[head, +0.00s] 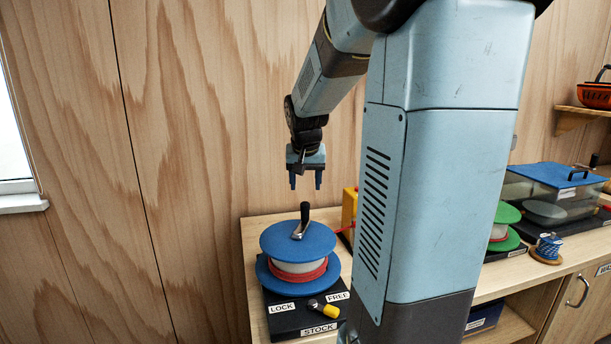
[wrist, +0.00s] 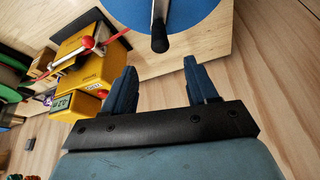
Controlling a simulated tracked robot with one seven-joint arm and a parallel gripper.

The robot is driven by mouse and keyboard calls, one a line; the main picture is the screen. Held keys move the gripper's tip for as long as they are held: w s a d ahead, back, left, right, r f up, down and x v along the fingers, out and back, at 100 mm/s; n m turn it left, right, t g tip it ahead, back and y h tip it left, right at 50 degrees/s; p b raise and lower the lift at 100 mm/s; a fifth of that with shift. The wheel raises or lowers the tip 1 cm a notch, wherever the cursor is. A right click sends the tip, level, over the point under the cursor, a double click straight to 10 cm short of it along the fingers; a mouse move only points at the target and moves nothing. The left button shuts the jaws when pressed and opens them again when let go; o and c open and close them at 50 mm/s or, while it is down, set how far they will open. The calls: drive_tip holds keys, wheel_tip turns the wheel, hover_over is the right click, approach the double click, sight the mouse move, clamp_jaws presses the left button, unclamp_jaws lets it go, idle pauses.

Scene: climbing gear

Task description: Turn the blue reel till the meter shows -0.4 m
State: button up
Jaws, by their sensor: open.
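The blue reel (head: 284,239) stands on a black base on the bench in the head view, with a red cord wound on its white core. A crank with a black handle (head: 305,213) rises from its top disc. In the wrist view the reel (wrist: 195,18) and its handle (wrist: 159,38) show at the top edge. My gripper (head: 305,184) is open and empty, above the handle and apart from it; its two blue fingers (wrist: 157,88) also show in the wrist view. The meter (wrist: 75,103) is on the yellow unit; its display is rotated and I cannot read it surely.
The base carries LOCK, FREE and STOCK labels and a small yellow-tipped lever (head: 326,309). The yellow unit (wrist: 95,55) stands beside the reel with the red cord running to it. A green reel (head: 504,228), a blue-lidded clear box (head: 557,188) and a small spool (head: 547,248) stand to the right.

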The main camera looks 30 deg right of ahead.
sight(305, 203)
drive_tip(key=x, duration=1.1)
drive_tip(key=shift+f, duration=0.1)
drive_tip(key=c, duration=1)
drive_tip(key=shift+w+a, duration=0.65)
drive_tip(key=shift+a, duration=0.1)
drive_tip(key=shift+w+a+f, duration=0.1)
drive_tip(key=shift+w+a, duration=0.1)
drive_tip(key=shift+a, duration=0.3)
drive_tip(key=shift+w+a, duration=0.2)
drive_tip(key=shift+a, duration=1.4)
drive_tip(key=shift+s+a+f, duration=0.1)
drive_tip(key=shift+s+a, duration=0.05)
drive_tip(key=shift+a, duration=0.35)
drive_tip(key=shift+s+a, duration=0.15)
drive_tip(key=shift+a, duration=0.4)
